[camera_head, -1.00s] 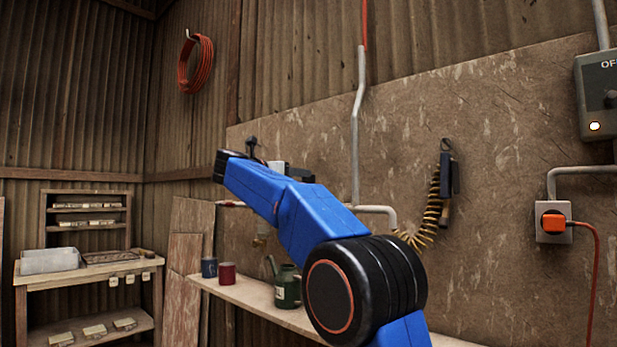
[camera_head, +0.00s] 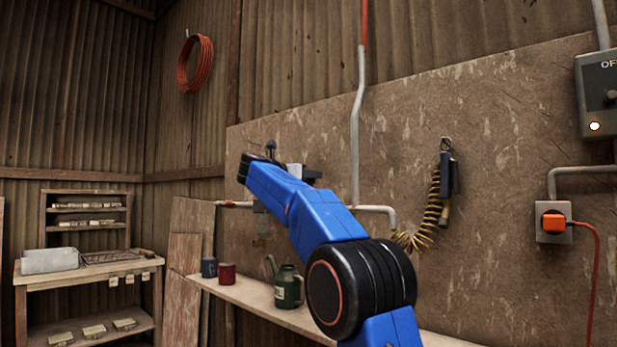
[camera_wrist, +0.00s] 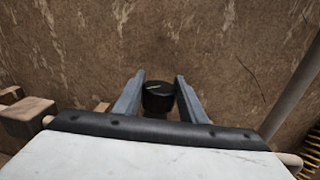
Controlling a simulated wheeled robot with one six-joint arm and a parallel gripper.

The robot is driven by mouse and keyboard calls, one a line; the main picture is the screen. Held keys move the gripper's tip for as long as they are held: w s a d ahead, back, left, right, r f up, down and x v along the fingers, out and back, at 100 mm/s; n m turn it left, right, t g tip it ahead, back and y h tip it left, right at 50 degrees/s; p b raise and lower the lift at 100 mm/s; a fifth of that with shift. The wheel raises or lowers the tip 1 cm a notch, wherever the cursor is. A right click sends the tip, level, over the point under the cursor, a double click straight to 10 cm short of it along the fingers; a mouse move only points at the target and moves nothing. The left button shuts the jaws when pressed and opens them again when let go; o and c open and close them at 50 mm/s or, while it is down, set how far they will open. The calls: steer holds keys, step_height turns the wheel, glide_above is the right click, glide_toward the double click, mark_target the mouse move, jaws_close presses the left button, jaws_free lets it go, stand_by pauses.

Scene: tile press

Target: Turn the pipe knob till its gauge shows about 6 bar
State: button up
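In the wrist view a round black knob (camera_wrist: 158,97) with a pale pointer line stands against the brown wall panel. My gripper (camera_wrist: 159,95) is open, its two grey fingers to the left and right of the knob. I see no clear grip on it; whether the fingers touch its sides I cannot tell. In the head view my gripper (camera_head: 313,175) is partly hidden behind my blue arm, close to the wall by the pipe (camera_head: 375,209). The knob is hidden there, and the gauge face shows in neither view.
A shelf (camera_head: 250,297) below holds a green can (camera_head: 287,288), a red mug (camera_head: 227,274) and a blue mug (camera_head: 209,267). A coiled yellow hose (camera_head: 431,213) hangs right of the pipe.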

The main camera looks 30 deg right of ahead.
steer(key=c, duration=0.5)
steer(key=shift+o, duration=0.2)
steer(key=shift+w+m+g+h, duration=0.1)
steer(key=shift+m+g+h, duration=0.25)
steer(key=shift+g, duration=0.25)
steer(key=shift+m+g, duration=0.45)
steer(key=shift+g, duration=0.15)
steer(key=o, duration=1)
steer(key=shift+o, duration=0.2)
steer(key=v, duration=1.7)
steer(key=shift+a, duration=0.2)
